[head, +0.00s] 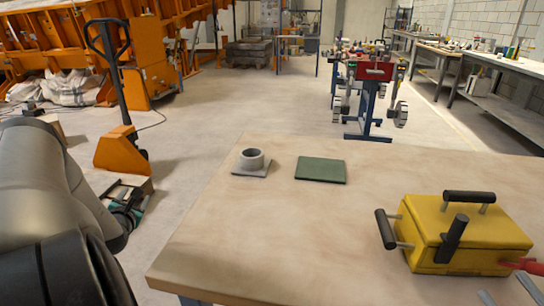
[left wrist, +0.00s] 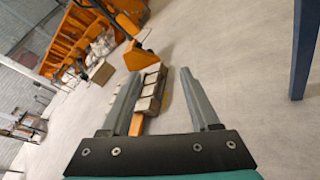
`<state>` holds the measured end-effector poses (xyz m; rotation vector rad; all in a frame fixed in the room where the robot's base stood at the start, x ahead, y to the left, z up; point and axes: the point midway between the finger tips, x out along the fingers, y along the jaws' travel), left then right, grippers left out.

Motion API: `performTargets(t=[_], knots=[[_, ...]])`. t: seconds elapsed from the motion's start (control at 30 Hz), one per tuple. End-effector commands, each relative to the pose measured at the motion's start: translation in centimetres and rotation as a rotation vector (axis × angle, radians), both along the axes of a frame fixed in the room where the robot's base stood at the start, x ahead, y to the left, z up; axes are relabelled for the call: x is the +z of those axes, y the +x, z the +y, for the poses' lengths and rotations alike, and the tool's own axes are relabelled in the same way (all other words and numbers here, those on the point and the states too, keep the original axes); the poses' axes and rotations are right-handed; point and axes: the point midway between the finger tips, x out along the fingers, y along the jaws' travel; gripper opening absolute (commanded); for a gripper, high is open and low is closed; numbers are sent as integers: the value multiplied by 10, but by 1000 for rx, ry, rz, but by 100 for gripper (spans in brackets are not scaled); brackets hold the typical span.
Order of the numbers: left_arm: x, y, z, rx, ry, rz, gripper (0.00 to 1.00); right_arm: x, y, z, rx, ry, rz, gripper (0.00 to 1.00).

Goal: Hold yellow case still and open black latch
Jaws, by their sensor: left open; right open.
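The yellow case (head: 462,240) sits on the right part of the table in the head view. A black latch (head: 453,238) stands up at its front, and black bar handles are on its left side (head: 385,229) and back edge (head: 469,197). My right gripper (head: 508,293) shows only as grey fingers at the bottom right corner, apart, in front of the case. Contact with the case cannot be told. My left gripper (left wrist: 160,74) is open and empty in the left wrist view, over the floor away from the case; the head view shows only its arm.
The wooden table (head: 290,230) also carries a grey ring on a square base (head: 252,162) and a green plate (head: 321,170). A red piece (head: 522,265) lies at the case's right front. The table's middle is clear. An orange pallet truck (head: 122,148) stands left on the floor.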

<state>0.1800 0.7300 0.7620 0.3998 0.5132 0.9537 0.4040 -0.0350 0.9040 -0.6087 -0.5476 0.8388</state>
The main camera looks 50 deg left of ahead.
Motion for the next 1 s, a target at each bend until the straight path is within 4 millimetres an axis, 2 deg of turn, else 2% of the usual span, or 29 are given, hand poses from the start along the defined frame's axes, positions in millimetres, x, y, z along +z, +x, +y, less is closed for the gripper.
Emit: performTargets(t=[0.03,0.27,0.57,0.8,0.97,1.0], knots=[[13,17,4,48,-54,-131,62,0,0,0,0,0,0,50],[66,82,12,249,-350,-750,62,0,0,0,0,0,0,50],[157,161,3,428,-821,-1546,62,0,0,0,0,0,0,50],[250,213,-19,526,-1304,-2124,62,0,0,0,0,0,0,50],[323,240,-42,577,-1712,-2431,62,0,0,0,0,0,0,50],[342,245,-50,-588,1825,2484,62,0,0,0,0,0,0,50]])
